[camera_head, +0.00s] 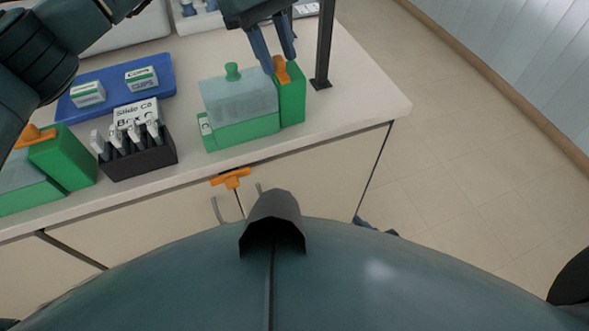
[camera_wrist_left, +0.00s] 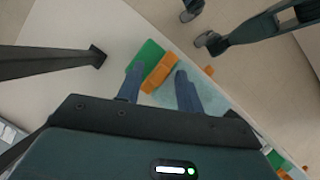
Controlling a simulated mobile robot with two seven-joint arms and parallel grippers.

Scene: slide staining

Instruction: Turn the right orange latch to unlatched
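The right orange latch (camera_head: 282,70) sits on top of the green block at the right end of a green box (camera_head: 243,130) with a translucent cover. My left gripper (camera_head: 280,58) reaches down from above, its two blue-grey fingers apart near the latch. In the left wrist view the orange latch (camera_wrist_left: 159,72) appears between the fingers of my left gripper (camera_wrist_left: 158,88). I cannot tell whether a finger touches it. My right gripper is not clearly shown.
Another green box with an orange latch (camera_head: 35,136) stands at the left. A dark slide rack (camera_head: 142,162) and a blue tray (camera_head: 157,72) lie between. A dark post (camera_head: 324,45) stands right of the latch. An orange T-shaped piece (camera_head: 231,178) is on the cabinet front.

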